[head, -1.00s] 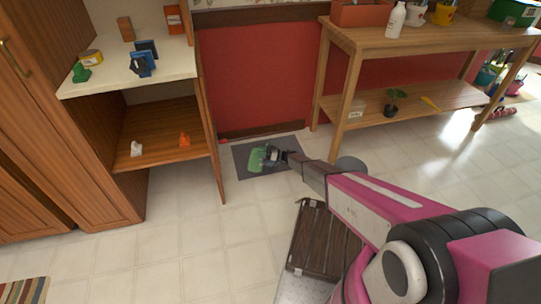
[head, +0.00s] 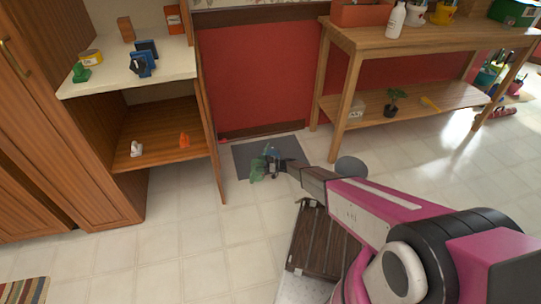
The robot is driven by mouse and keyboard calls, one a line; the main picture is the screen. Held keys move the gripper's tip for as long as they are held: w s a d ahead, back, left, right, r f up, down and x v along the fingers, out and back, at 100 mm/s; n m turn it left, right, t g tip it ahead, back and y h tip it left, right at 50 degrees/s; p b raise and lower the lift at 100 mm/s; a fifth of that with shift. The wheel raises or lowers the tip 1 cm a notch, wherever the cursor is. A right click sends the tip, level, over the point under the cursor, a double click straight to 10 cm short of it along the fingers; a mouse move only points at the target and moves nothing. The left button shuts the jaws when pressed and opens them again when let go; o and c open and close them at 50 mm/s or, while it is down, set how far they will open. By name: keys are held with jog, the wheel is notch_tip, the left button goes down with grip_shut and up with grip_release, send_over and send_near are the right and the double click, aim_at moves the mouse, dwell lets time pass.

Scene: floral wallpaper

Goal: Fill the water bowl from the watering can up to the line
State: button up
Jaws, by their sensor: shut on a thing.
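A green watering can (head: 259,168) is at the end of my arm, over the front part of a dark grey mat (head: 290,147) on the floor. My gripper (head: 276,166) is shut on it, at the can's right side. The can looks tilted, but its spout and any water stream are too small to tell. A small bluish patch shows just behind the can; I cannot tell whether it is part of the water bowl. The bowl, its line and its water level cannot be made out.
An open wooden cabinet (head: 160,135) with small items on its shelves stands at the left. A wooden bench (head: 440,40) with a potted plant (head: 393,100) on its lower shelf is at the right. A dark slatted wooden thing (head: 318,240) lies below my arm.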

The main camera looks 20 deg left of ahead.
jog(key=shift+r, duration=0.1)
jog(key=shift+r, duration=2.5)
